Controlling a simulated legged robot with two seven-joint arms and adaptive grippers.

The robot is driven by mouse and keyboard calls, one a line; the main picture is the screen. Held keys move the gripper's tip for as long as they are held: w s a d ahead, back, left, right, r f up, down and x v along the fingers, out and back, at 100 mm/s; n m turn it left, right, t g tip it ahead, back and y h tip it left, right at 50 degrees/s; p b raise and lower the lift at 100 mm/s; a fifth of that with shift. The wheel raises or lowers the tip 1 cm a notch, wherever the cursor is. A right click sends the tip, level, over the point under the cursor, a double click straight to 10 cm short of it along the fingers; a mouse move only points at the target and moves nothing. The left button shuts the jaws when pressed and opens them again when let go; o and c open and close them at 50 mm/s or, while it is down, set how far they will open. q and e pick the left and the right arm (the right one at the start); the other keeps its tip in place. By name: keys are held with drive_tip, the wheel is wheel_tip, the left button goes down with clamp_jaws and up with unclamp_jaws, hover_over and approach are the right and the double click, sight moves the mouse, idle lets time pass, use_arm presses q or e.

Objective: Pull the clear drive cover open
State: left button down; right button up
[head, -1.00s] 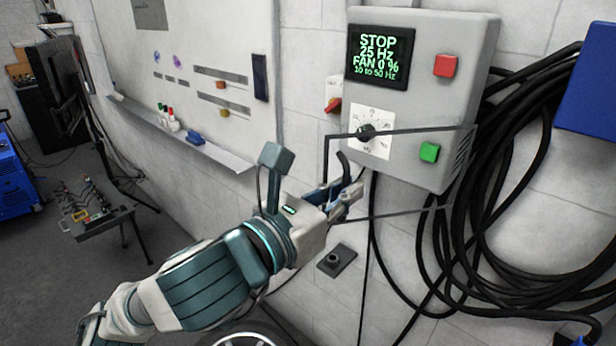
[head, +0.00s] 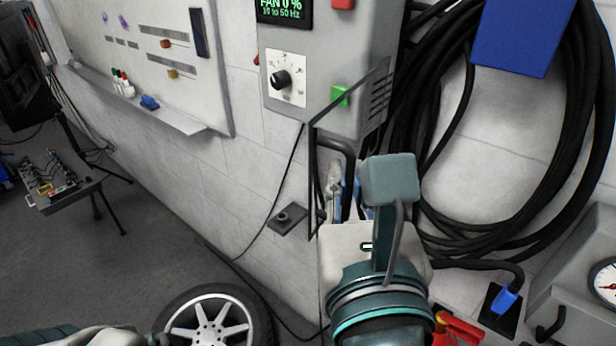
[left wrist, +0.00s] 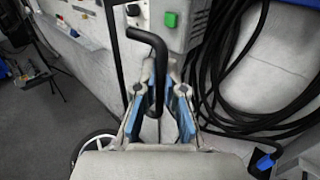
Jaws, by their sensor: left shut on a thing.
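The clear drive cover (head: 349,93) is a see-through panel with a thin dark frame. In the head view it stands swung out from the grey drive box (head: 330,55), its free edge towards me and its far edge near the box's right side. Its bent black handle (left wrist: 152,48) shows clearly in the left wrist view. My left gripper (head: 347,195) is shut on the handle, which runs down between the fingers (left wrist: 157,100). My wrist partly hides the fingers and the lower cover in the head view. My right gripper is out of view.
Black cable coils (head: 440,110) hang on the wall right of the cover, under a blue box (head: 522,35). A whiteboard (head: 150,50) with a tray is on the left wall. A gauge unit (head: 585,275) is at the right.

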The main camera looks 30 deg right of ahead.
use_arm(q)
drive_tip(key=shift+s+d+r+y, duration=0.1)
drive_tip(key=shift+s+d+y, duration=0.2)
drive_tip(key=shift+s+d, duration=0.15)
drive_tip(key=shift+w+a, duration=0.15)
drive_tip(key=c, duration=1.5)
unclamp_jaws()
drive_tip(key=shift+o, duration=1.3)
drive_tip(key=shift+w, duration=0.1)
drive_tip(key=shift+d, duration=0.4)
drive_tip(key=v, duration=0.7)
drive_tip(key=shift+f, duration=0.2)
